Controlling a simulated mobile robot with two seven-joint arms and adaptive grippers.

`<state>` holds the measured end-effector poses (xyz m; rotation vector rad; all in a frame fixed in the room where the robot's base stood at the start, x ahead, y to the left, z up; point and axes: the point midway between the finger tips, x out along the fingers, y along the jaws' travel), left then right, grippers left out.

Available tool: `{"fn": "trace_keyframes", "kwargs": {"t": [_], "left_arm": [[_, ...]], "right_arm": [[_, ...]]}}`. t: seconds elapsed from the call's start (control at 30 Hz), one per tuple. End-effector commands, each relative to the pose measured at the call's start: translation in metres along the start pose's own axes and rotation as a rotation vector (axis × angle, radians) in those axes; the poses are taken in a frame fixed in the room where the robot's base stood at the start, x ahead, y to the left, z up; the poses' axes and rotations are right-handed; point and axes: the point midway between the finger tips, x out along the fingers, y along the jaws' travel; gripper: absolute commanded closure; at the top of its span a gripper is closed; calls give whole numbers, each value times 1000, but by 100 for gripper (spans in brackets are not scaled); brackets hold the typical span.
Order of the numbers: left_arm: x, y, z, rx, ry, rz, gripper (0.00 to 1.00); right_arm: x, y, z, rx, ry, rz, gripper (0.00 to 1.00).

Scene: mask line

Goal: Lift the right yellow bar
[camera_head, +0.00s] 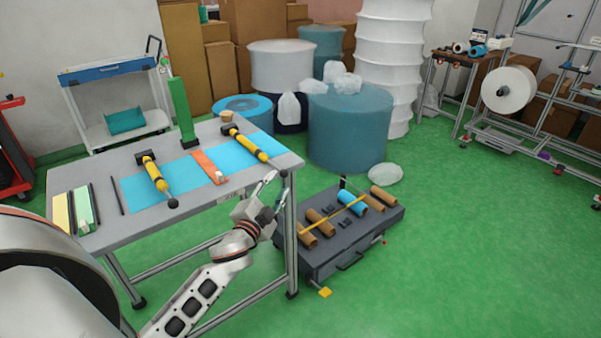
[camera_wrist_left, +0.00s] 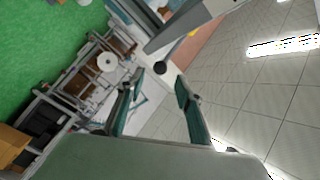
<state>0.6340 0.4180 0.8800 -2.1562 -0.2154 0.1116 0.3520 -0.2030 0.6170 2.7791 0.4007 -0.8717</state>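The right yellow bar (camera_head: 250,144) lies on the blue mat on the grey table, with a black part at its far end. A second yellow bar (camera_head: 156,175) lies to its left, with a black ball by its near end. My left gripper (camera_head: 277,177) is beside the table's right front corner, to the right of the right bar's near end and apart from it. In the left wrist view its two fingers (camera_wrist_left: 160,78) are spread with nothing held between them. A dark round thing shows beyond the fingertips; I cannot tell what it is. My right gripper is not in view.
An orange strip (camera_head: 209,167) lies between the bars, and a green post (camera_head: 182,112) stands at the back of the table (camera_head: 240,180). A low dark cart (camera_head: 345,240) with brown rolls stands right of the table. Green floor is free at the right.

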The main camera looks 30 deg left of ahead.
Motion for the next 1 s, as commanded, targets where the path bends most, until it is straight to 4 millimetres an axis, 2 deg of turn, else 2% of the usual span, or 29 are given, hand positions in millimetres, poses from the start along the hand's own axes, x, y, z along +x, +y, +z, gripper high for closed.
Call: {"fn": "trace_keyframes", "kwargs": {"t": [0.4, 0.6, 0.83, 0.87, 0.9, 1.0], "left_arm": [[59, 1, 0, -1, 0, 1, 65], [69, 1, 0, -1, 0, 2, 65], [70, 1, 0, -2, 0, 2, 65], [70, 1, 0, -2, 0, 2, 67], [70, 1, 0, -2, 0, 2, 78], [69, 1, 0, -2, 0, 2, 100]], "right_arm": [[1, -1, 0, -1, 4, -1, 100], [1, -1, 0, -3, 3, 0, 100], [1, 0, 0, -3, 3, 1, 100], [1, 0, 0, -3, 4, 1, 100], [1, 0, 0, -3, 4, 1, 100], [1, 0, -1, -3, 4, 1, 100]]}}
